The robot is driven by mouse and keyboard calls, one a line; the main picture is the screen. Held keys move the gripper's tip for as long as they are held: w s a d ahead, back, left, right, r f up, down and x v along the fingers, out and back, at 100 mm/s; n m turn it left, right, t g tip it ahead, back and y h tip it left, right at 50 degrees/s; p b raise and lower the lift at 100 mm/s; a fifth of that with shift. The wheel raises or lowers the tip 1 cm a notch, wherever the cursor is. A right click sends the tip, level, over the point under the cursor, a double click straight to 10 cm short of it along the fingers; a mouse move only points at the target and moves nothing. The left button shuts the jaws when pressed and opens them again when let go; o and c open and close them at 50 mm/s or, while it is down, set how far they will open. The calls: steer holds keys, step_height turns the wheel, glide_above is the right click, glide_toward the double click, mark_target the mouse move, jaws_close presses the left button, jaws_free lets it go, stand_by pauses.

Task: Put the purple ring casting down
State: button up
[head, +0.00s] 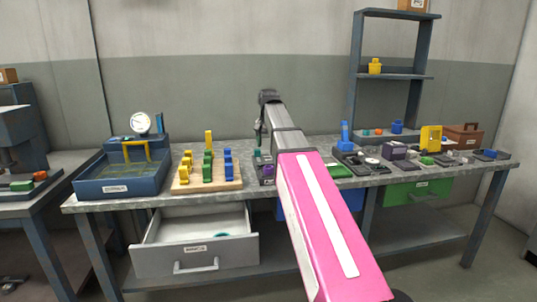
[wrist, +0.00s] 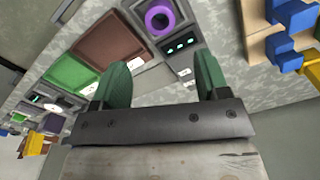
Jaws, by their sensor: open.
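The purple ring casting (wrist: 175,14) lies on a grey unit (wrist: 194,62) with a dark display and green marks, at the top of the wrist view. My gripper (wrist: 161,62) is open, its two green fingers apart with nothing between them. The ring is beyond the fingertips and apart from them. In the head view a small purple patch (head: 267,169) shows beside my arm on the bench. It is too small there to make out the ring's shape.
A brown pad (wrist: 108,45) and a green pad (wrist: 70,75) lie left of the unit in the wrist view. A wooden board (head: 205,181) with coloured pegs, a blue tray (head: 120,187) and an open drawer (head: 195,260) are left of my arm in the head view.

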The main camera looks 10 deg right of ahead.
steer(key=shift+r, duration=1.05)
stand_by(1.3)
